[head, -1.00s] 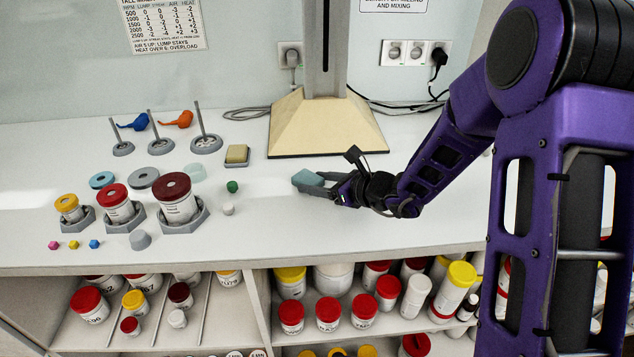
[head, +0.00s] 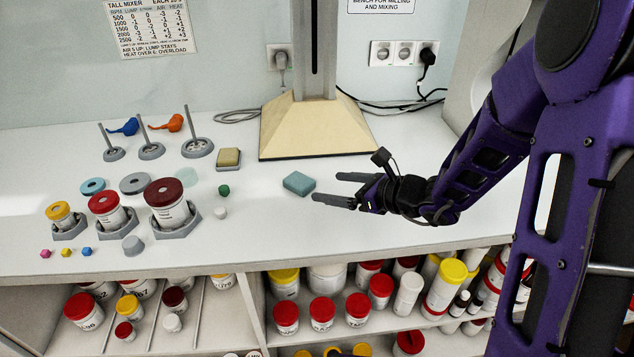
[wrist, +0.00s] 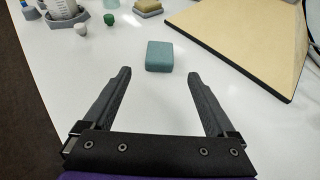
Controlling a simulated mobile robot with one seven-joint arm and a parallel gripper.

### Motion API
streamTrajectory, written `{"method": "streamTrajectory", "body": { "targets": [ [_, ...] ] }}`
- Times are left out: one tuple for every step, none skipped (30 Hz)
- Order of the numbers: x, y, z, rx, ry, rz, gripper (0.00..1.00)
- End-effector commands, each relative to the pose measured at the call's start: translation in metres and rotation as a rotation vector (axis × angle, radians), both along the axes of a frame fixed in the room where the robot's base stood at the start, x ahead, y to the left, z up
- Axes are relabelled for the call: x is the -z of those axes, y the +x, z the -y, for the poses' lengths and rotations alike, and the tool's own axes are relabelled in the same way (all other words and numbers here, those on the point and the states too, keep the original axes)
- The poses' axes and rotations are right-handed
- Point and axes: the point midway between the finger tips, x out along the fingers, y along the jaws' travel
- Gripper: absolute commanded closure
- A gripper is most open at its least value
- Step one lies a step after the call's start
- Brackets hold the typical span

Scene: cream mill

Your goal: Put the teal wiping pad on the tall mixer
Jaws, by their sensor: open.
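The teal wiping pad (head: 299,183) lies flat on the white bench, in front of the tall mixer's wooden base. In the wrist view the pad (wrist: 159,56) is just beyond my open fingertips, centred between them. My gripper (head: 325,187) is open and empty, to the right of the pad and apart from it; it also shows in the wrist view (wrist: 159,72). The tall mixer (head: 315,125) has a broad sloped wooden base and a grey column at the back of the bench. Its upper part is out of view.
Lidded jars in grey holders, such as the dark red one (head: 172,207), stand further left. Cables run behind the base. The bench in front of the pad is clear.

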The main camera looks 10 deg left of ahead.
Motion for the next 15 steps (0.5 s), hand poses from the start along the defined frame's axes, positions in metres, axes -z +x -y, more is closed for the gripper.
{"method": "streamTrajectory", "body": {
  "targets": [
    [-0.005,-0.004,0.008,0.003,-0.001,0.000,0.09],
    [-0.007,-0.007,0.012,0.004,-0.001,0.000,0.09],
    [-0.009,-0.009,0.017,0.004,0.000,0.001,0.09],
    [-0.010,-0.011,0.020,0.003,0.000,0.000,0.09],
    [-0.011,-0.013,0.022,0.002,0.000,0.000,0.09],
    [-0.012,-0.014,0.025,0.002,-0.001,-0.001,0.09],
    [-0.013,-0.016,0.027,0.002,-0.001,-0.001,0.09],
    [-0.013,-0.017,0.028,0.001,-0.001,-0.001,0.09],
    [-0.014,-0.018,0.030,0.001,-0.001,-0.001,0.09],
    [-0.014,-0.018,0.030,0.000,0.000,-0.001,0.09],
    [-0.014,-0.018,0.031,0.000,0.000,-0.001,0.09],
    [-0.014,-0.018,0.031,0.000,0.000,-0.001,0.09],
    [-0.014,-0.018,0.031,0.000,0.000,-0.001,0.09],
    [-0.014,-0.018,0.031,0.000,0.000,-0.001,0.09],
    [-0.014,-0.018,0.031,0.000,0.000,-0.001,0.09]
  ]
}}
